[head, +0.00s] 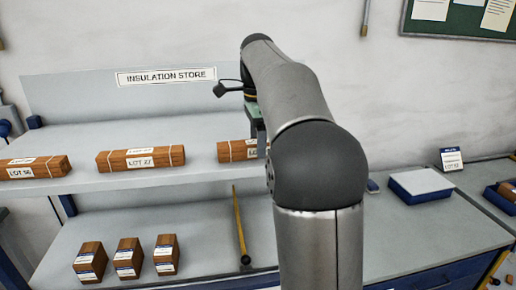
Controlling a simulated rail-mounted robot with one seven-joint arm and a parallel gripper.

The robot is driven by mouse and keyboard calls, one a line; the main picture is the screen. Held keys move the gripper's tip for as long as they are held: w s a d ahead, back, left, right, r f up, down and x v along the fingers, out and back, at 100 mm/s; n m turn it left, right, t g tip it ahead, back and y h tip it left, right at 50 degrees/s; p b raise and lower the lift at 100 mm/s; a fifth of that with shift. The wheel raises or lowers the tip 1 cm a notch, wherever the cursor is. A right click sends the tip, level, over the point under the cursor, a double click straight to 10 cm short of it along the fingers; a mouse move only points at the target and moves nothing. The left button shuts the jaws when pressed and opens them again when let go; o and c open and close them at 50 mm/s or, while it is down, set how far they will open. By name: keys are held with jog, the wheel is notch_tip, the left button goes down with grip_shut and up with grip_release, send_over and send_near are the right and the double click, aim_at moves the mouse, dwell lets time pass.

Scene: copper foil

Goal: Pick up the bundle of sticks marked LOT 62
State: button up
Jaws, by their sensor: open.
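Three wooden stick bundles tied with pale bands lie on the upper shelf: a left bundle (50,161), a middle bundle (172,155) and a right bundle (230,154). Each has a white LOT label. The left and middle numbers are too small to read surely, though neither looks like 62. The right bundle's number and right end are hidden behind my arm and gripper.
The shelf (100,190) carries an INSULATION STORE sign (166,77). Several small wooden blocks (128,255) and a thin yellowish rod (240,225) lie on the lower surface. A blue-sided box (420,184) stands on the grey counter (430,235) at right, beside a small card (452,158).

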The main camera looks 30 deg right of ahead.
jog(key=shift+f, duration=0.55)
jog(key=c, duration=1.3)
jog(key=shift+o, duration=0.2)
jog(key=shift+r, duration=0.1)
